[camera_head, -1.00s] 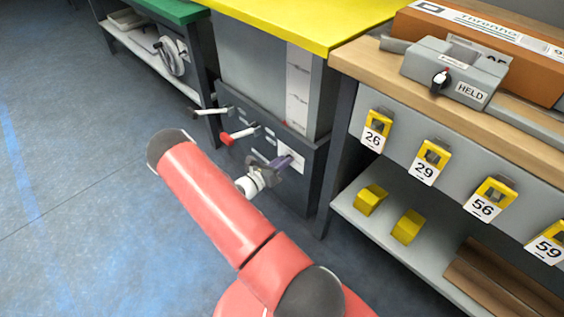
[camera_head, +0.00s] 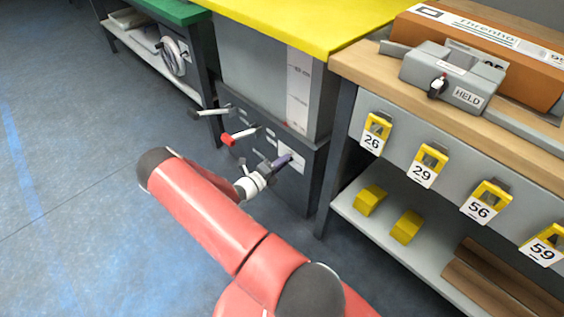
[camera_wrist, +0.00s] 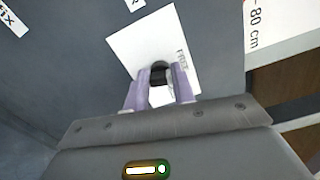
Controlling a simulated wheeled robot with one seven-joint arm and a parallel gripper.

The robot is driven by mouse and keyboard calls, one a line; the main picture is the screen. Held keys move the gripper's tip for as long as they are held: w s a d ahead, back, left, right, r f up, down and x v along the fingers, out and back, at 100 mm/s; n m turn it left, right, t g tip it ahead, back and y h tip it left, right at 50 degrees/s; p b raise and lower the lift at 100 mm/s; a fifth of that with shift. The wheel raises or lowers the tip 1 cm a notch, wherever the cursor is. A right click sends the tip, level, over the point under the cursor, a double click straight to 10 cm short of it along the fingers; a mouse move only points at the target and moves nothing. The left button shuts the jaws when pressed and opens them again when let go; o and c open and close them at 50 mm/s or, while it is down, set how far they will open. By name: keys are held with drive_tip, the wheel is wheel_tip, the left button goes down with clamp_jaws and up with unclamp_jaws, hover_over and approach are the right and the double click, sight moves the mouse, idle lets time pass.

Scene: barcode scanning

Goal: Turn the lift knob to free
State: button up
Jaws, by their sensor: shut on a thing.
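The lift knob (camera_wrist: 160,70) is a small dark knob on a white label plate (camera_wrist: 126,42), seen in the wrist view. The plate bears a word beside the knob that looks like "FREE". My gripper (camera_wrist: 161,78) has its two purple fingers either side of the knob and is shut on it. The fingers hide part of the knob, so I cannot tell its pointing direction. In the head view my gripper (camera_head: 283,161) meets the front of a dark grey lift cabinet (camera_head: 292,188), and the knob is hidden there.
A red-ended handle (camera_head: 229,138) and a dark-ended handle (camera_head: 196,113) stick out of the cabinet left of my gripper. The yellow top (camera_head: 290,20) is above. A shelf bench (camera_head: 345,205) with yellow-tagged hooks stands right. The blue floor at left is clear.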

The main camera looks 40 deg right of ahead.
drive_tip(key=shift+w+n, duration=0.1)
drive_tip(key=shift+n, duration=1)
drive_tip(key=o, duration=1)
drive_tip(key=shift+c, duration=0.2)
drive_tip(key=a, duration=0.7)
drive_tip(key=shift+s+a, duration=0.3)
drive_tip(key=shift+a, duration=0.1)
